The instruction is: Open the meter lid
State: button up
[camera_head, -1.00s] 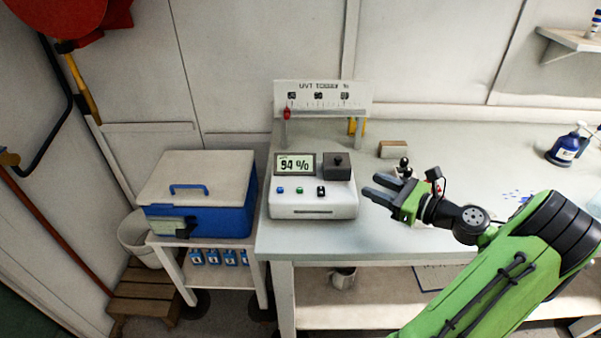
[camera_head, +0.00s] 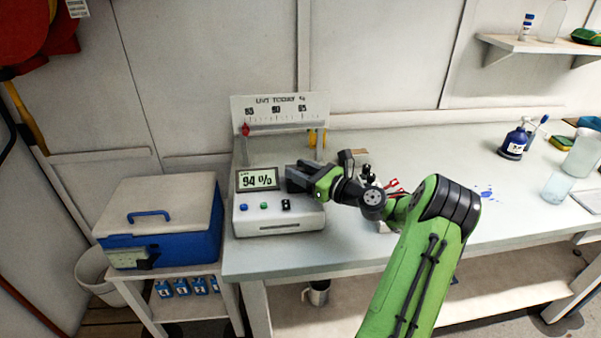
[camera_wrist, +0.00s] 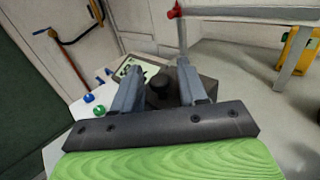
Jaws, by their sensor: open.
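The meter (camera_head: 275,222) is a white box on the bench, with a display (camera_head: 258,179) reading 94 % and several small buttons on its front. Its dark lid (camera_wrist: 166,100) carries a round black knob (camera_wrist: 157,85) and looks closed. My gripper (camera_head: 294,180) is open over the right side of the meter and hides most of the lid in the head view. In the wrist view, my gripper (camera_wrist: 157,70) has one finger on each side of the knob. I cannot tell whether the fingers touch it.
A UVT scale on a stand (camera_head: 280,112) with a red marker stands behind the meter. A blue cooler with a pale lid (camera_head: 165,225) is on a low stand to the left. A blue bottle (camera_head: 514,143) stands far right. The bench front right of the meter is mostly clear.

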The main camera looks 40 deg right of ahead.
grip_shut()
jog(key=shift+r+p, duration=0.15)
jog(key=shift+p, duration=0.15)
